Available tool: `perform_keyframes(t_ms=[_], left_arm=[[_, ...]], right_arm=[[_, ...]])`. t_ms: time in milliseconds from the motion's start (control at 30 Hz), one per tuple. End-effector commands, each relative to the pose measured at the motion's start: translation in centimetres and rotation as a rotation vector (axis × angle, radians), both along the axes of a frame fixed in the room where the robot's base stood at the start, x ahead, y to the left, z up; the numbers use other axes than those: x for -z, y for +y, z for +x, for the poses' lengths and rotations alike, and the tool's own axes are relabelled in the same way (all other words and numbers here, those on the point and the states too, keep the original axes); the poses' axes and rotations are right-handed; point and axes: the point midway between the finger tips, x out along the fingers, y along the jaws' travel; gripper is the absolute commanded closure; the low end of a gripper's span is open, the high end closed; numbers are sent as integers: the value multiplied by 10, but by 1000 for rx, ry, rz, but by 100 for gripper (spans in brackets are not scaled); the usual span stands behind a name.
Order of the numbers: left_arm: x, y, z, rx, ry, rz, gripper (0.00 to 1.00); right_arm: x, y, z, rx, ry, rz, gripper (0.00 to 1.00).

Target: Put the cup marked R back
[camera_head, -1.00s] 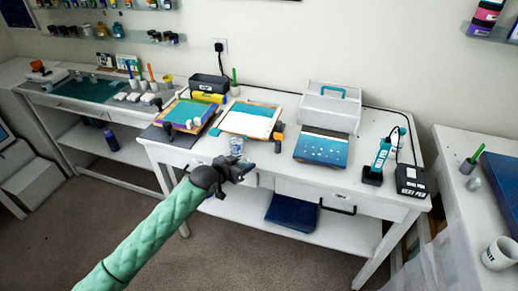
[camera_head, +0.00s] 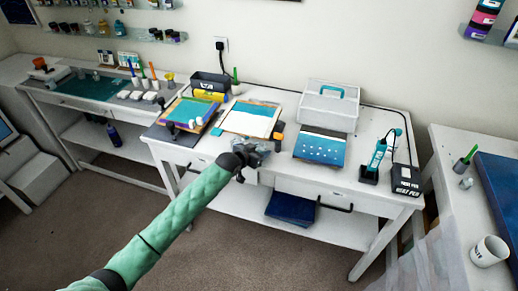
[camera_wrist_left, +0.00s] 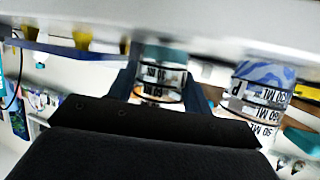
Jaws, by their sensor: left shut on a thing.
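My left gripper (camera_head: 260,148) is at the front edge of the middle table, and its jaws and load are hard to make out in the head view. In the left wrist view, the gripper (camera_wrist_left: 162,88) is shut on a clear measuring cup (camera_wrist_left: 158,84) with black ML markings and a teal band at its upper end in the picture. No letter R can be read on it. A second clear cup (camera_wrist_left: 260,85), with blue and white swirls and a letter like P, is just to its right, apart from the jaws. My right gripper is out of view.
A blue panel (camera_head: 320,149), white toolbox (camera_head: 328,106) and heat pen box (camera_head: 405,180) are to the right. A white mug (camera_head: 489,250) stands on the right table.

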Motion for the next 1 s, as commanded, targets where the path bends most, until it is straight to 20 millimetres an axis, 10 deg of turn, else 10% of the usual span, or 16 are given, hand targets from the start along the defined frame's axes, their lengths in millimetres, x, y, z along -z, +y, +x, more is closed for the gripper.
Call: perform_keyframes(t_ms=[367, 400, 500, 1000], left_arm=[[3, 0, 0, 0, 0, 0, 73], [3, 0, 0, 0, 0, 0, 46], [3, 0, 0, 0, 0, 0, 28], [-2, 10, -11, -1, -1, 1, 28]], right_arm=[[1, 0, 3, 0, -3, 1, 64], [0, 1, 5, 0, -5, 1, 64], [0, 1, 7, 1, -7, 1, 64], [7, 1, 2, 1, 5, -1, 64]])
